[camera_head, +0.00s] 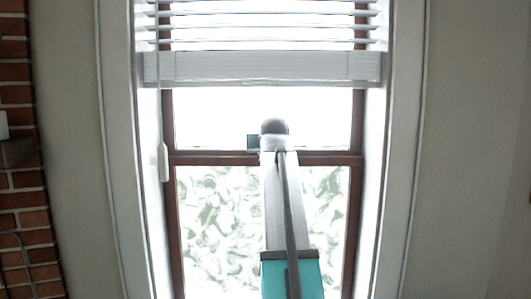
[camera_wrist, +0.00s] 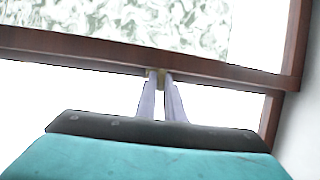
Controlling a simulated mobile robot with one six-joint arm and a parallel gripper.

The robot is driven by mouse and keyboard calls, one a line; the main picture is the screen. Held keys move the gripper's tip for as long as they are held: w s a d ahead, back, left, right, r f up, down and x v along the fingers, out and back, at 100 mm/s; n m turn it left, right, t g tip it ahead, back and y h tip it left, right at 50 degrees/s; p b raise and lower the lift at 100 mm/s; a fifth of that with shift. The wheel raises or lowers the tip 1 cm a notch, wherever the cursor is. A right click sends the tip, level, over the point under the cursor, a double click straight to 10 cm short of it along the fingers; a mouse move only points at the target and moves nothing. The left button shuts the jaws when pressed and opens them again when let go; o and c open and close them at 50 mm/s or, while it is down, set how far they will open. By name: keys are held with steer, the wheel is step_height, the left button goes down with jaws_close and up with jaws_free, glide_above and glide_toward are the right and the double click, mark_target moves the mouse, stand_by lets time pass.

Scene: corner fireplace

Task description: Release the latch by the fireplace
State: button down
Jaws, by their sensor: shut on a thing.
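The window latch (camera_wrist: 161,74) is a small brassy piece on the brown sash rail in the wrist view. My gripper (camera_wrist: 161,82) reaches to the rail with its two pale fingers close together, shut on the latch. The fingers hide part of the latch, so its exact position is hard to tell. In the head view my arm stands in front of the middle of the window and hides the fingertips and the latch.
The window's brown meeting rail (camera_head: 325,159) crosses behind my arm. A white blind (camera_head: 262,67) hangs above, with a cord and pull (camera_head: 163,162) at left. White trim (camera_head: 117,150) frames the window. The brick fireplace (camera_head: 20,190) stands at far left.

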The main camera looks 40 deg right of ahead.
steer(key=shift+w+a+m+g+h, duration=0.25)
steer(key=shift+m+g+h, duration=0.25)
steer(key=shift+m, duration=0.4)
steer(key=c, duration=1.9)
jaws_free()
steer(key=shift+o, duration=0.2)
steer(key=shift+a, duration=0.1)
steer(key=p+v, duration=0.1)
steer(key=v, duration=1.2)
steer(key=shift+a+p, duration=0.35)
steer(key=shift+a, duration=0.05)
